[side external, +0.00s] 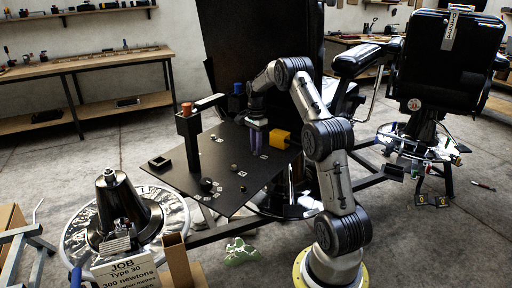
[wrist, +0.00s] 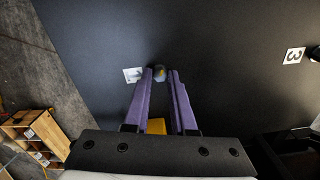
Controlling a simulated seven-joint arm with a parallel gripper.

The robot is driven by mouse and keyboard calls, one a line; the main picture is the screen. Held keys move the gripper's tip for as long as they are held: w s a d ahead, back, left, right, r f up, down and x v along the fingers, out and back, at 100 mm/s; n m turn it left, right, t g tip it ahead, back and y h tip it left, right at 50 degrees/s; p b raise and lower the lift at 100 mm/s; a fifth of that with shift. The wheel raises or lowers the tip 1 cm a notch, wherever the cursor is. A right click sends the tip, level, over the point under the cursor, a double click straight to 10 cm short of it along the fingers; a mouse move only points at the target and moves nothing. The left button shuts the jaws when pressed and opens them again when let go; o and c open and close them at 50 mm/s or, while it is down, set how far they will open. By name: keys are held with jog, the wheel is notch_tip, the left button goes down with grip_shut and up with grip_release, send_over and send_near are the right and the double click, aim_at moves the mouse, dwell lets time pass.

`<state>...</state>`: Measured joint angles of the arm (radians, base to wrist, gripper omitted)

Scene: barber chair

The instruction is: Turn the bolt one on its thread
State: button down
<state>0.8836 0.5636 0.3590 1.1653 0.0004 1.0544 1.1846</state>
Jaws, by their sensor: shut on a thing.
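Bolt one (wrist: 160,74) is a small grey piece with a yellowish mark, on the black board (wrist: 230,100) beside a white label (wrist: 132,75). My gripper (wrist: 161,80) has purple fingers pointing at the board, with the tips closed on either side of the bolt. In the side view my gripper (side external: 256,154) reaches down to the right half of the black board (side external: 215,180). The bolt is too small and hidden by the fingers there. Its thread cannot be seen.
A yellow block (side external: 279,139) is close right of my gripper. A black post (side external: 188,140) with a side arm and reddish top stands on the board's left. A black square holder (side external: 160,163) and several small round parts sit nearby. Another label, 3 (wrist: 293,56), is on the board.

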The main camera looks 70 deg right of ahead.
jog(key=shift+r+m, duration=0.15)
jog(key=shift+m, duration=0.25)
jog(key=c, duration=0.7)
grip_release()
jog(key=shift+c, duration=0.2)
notch_tip(320, 180, up, 14)
